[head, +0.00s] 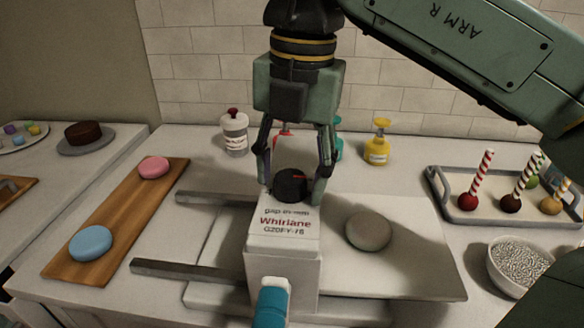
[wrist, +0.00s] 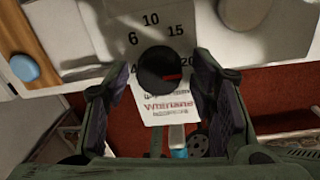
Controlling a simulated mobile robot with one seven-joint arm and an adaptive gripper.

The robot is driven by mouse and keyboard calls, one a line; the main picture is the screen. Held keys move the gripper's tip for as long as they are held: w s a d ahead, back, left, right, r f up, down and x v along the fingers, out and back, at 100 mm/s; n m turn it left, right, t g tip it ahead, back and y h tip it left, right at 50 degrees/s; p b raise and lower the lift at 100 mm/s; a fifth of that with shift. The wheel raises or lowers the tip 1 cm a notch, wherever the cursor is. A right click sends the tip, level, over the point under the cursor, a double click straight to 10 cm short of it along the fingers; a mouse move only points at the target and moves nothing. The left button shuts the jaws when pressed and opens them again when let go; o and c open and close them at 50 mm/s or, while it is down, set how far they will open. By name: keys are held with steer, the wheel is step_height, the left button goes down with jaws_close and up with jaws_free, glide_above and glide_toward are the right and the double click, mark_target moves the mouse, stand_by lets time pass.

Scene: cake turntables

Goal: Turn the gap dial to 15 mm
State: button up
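The gap dial (head: 290,184) is a round black knob with a red mark, on top of the white Whirlane machine (head: 284,236). In the wrist view the dial (wrist: 160,67) sits among printed numbers; 6, 10, 15 and 20 are readable, and a further number at left is partly hidden. The red mark points right, roughly toward 20. My gripper (head: 293,180) is open above the machine, with one finger on each side of the dial. In the wrist view my gripper (wrist: 162,72) shows gaps between both fingers and the dial. Contact is not visible.
A teal handle (head: 272,301) sticks out at the machine's front. A grey round piece (head: 369,231) lies on the plate at right. A wooden board (head: 122,217) with pink and blue discs is at left. A tray of cake pops (head: 468,214) and a bowl (head: 518,268) are at right.

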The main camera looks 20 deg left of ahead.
steer(key=c, duration=1)
steer(key=shift+o, duration=0.2)
steer(key=n+p, duration=0.1)
steer(key=n, duration=0.2)
steer(key=shift+r+n, duration=0.1)
steer(key=shift+n, duration=0.3)
steer(key=n+p, duration=0.1)
steer(key=n, duration=0.3)
steer(key=shift+w+n+g+p, duration=0.1)
steer(key=shift+n+g+p, duration=0.2)
steer(key=shift+n+p, duration=0.1)
steer(key=o, duration=1.2)
steer(key=shift+c, duration=0.2)
